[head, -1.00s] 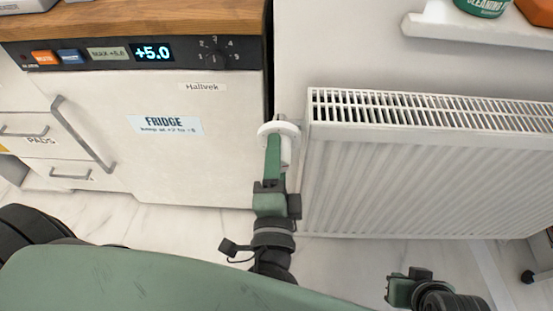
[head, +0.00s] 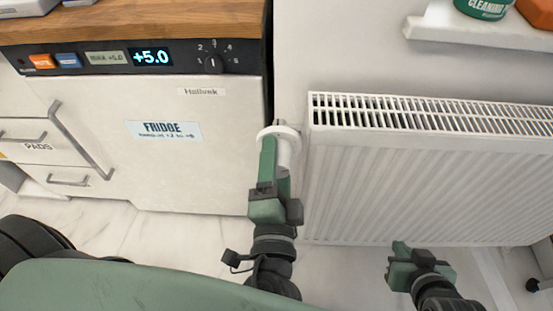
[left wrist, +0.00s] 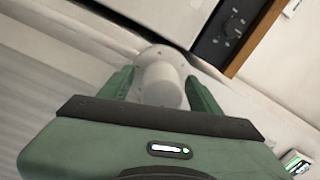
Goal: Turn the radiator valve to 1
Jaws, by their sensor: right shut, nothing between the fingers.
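The radiator valve (head: 284,150) is a white knob with a round collar at the left end of the white radiator (head: 400,185). My left gripper (head: 273,160) is at the valve, one green finger lying along its left side in the head view. In the left wrist view the white knob (left wrist: 160,85) sits between the two green fingers, which close on both its sides. No numbers or mark on the valve can be read, so its setting cannot be told. My right gripper (head: 402,257) is shut and empty, low in front of the radiator.
A fridge (head: 190,150) with a dial (head: 213,63) and a +5.0 display stands close left of the valve. Drawers (head: 45,150) with handles are further left. A white shelf (head: 480,33) with a green tub is above the radiator. Floor in front is clear.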

